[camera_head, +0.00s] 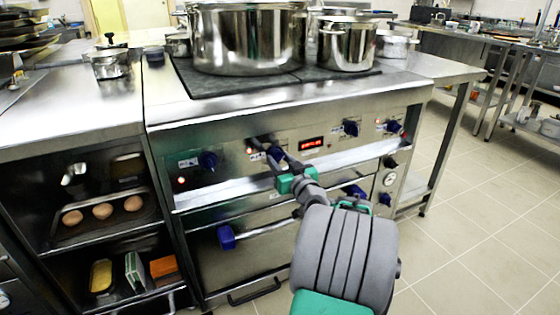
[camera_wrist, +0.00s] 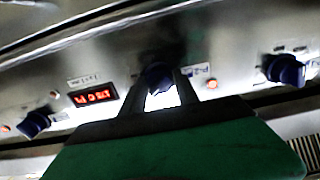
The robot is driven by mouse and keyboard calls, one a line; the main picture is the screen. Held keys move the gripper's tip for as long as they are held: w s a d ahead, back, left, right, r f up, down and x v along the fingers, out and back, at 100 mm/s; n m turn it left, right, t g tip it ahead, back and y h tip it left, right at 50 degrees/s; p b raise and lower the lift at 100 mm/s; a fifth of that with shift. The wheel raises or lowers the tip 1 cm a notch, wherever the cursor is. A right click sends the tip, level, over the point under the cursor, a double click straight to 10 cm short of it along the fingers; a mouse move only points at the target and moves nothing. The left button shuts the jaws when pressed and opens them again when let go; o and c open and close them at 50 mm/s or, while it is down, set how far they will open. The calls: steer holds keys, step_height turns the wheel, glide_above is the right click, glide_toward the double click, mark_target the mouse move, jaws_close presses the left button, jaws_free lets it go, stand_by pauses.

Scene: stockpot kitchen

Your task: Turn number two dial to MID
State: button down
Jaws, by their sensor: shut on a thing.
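The stove's front panel (camera_head: 228,166) carries several blue dials in a row. The second dial from the left (camera_head: 276,153) is partly hidden by my gripper (camera_head: 268,147) in the head view. In the wrist view my gripper (camera_wrist: 160,88) has one finger on each side of this dial (camera_wrist: 157,74), shut on it. The leftmost dial (camera_head: 208,160) is free of the gripper. It seems to be the dial at the right of the wrist view (camera_wrist: 285,70), which is turned over. The markings around the held dial are too small and blurred to read.
A red-lit display (camera_head: 311,143) sits right of the held dial, then another dial (camera_head: 351,127). A metal rail (camera_head: 235,190) runs below the panel. A large pot (camera_head: 247,40) and a smaller pot (camera_head: 347,45) stand on the stovetop. Open tiled floor (camera_head: 460,230) lies right.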

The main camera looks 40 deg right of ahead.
steer(key=shift+m, duration=0.4)
steer(key=m+p, duration=0.2)
steer(key=m, duration=0.2)
steer(key=shift+r+m+p, duration=0.15)
steer(key=shift+m+p, duration=0.15)
steer(key=shift+p, duration=0.05)
steer(key=m+p, duration=0.3)
steer(key=m, duration=0.2)
steer(key=m+p, duration=0.4)
steer(key=m, duration=0.1)
steer(key=shift+r+m+p, duration=0.1)
steer(key=shift+m+p, duration=0.25)
steer(key=shift+m, duration=0.05)
steer(key=m+p, duration=0.4)
steer(key=m, duration=0.1)
steer(key=shift+m, duration=0.4)
steer(key=c, duration=0.9)
jaws_free()
